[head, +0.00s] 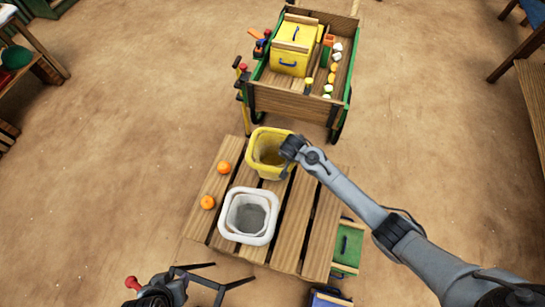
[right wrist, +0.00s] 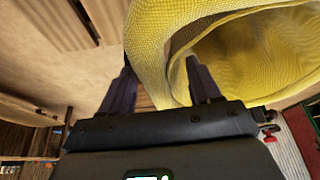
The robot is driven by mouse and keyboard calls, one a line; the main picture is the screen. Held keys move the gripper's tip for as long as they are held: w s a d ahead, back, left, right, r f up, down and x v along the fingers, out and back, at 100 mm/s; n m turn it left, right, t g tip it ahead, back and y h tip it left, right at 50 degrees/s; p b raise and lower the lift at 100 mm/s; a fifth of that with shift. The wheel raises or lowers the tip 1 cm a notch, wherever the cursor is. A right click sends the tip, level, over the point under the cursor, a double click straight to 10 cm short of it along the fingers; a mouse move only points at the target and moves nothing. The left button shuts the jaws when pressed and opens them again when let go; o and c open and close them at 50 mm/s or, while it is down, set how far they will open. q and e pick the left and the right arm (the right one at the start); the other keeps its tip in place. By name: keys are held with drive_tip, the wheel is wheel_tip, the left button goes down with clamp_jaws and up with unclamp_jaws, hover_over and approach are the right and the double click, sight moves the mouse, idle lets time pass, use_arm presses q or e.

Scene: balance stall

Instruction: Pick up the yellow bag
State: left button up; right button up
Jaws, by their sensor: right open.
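The yellow bag (head: 262,170) stands upright and open-topped on the slatted wooden table, near its back edge. My right gripper (head: 287,168) is at the bag's right rim. In the right wrist view, the bag's yellow mesh wall (right wrist: 155,50) comes between the two spread fingers of my right gripper (right wrist: 163,82). The right finger shows against the bag's opening and the left finger lies outside it. Whether either finger touches the mesh I cannot tell. My left gripper (head: 234,273) is open and empty at the bottom, in front of the table.
A white bin (head: 231,230) with a grey inside stands in front of the bag. Two oranges (head: 224,167) lie on the table's left side. A cart (head: 300,103) loaded with a yellow box stands behind. Green and blue boxes (head: 348,243) sit by the table's front right corner.

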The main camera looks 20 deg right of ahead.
drive_tip(key=shift+f, duration=0.25)
idle(0.3)
clamp_jaws()
idle(0.4)
